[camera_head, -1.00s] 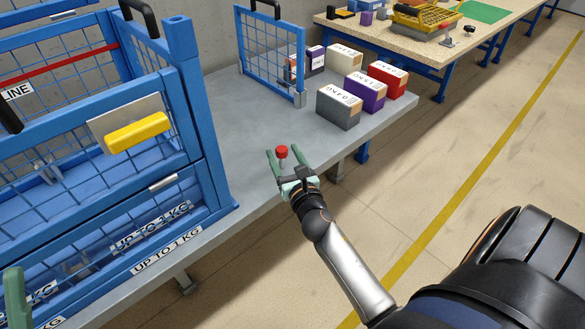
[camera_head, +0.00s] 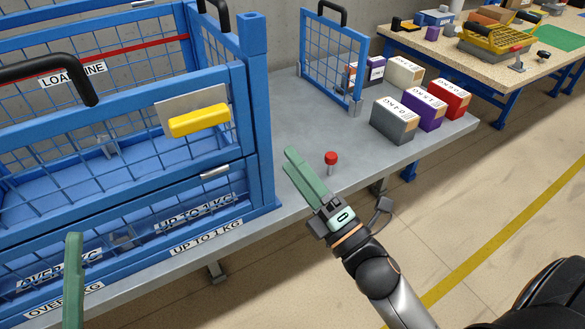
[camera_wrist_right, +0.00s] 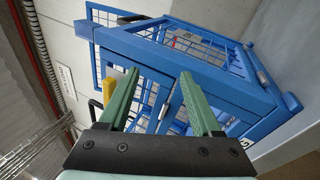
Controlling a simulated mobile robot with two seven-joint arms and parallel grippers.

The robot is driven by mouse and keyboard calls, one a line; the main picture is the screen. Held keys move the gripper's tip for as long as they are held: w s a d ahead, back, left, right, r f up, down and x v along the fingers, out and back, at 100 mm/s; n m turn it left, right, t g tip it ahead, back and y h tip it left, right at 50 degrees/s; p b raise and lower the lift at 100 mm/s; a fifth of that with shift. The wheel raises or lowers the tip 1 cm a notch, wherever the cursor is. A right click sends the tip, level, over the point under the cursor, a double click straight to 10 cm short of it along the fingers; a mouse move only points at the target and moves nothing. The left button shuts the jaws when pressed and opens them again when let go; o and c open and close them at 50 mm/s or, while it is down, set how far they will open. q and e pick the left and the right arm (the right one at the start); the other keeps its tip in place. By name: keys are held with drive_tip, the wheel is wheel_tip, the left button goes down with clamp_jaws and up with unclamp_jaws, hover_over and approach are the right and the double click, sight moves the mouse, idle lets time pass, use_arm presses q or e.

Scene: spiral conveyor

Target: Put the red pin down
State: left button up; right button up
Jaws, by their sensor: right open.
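The red pin (camera_head: 331,159), with a red head and a pale metal shank, stands upright on the grey metal table (camera_head: 290,110) near its front edge. My right gripper (camera_head: 293,158) is just left of the pin and clear of it, its green fingers pointing up and left. In the right wrist view, the right gripper (camera_wrist_right: 158,82) has its two fingers apart with nothing between them. The pin does not show there. One green finger of my left gripper (camera_head: 74,270) shows at the lower left; its opening cannot be judged.
A blue mesh cage (camera_head: 255,120) with a yellow handle (camera_head: 199,120) stands left of the pin. A smaller blue mesh panel (camera_head: 333,60) and several boxes, including a grey one (camera_head: 393,122), stand farther back. Free table lies behind the pin.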

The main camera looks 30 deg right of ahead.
drive_tip(key=s+a+r+m+y, duration=0.6)
drive_tip(key=s+r+m+y, duration=0.4)
drive_tip(key=s+r, duration=0.1)
drive_tip(key=shift+a+r+t, duration=0.25)
drive_tip(key=shift+r+t, duration=0.05)
drive_tip(key=shift+r, duration=0.3)
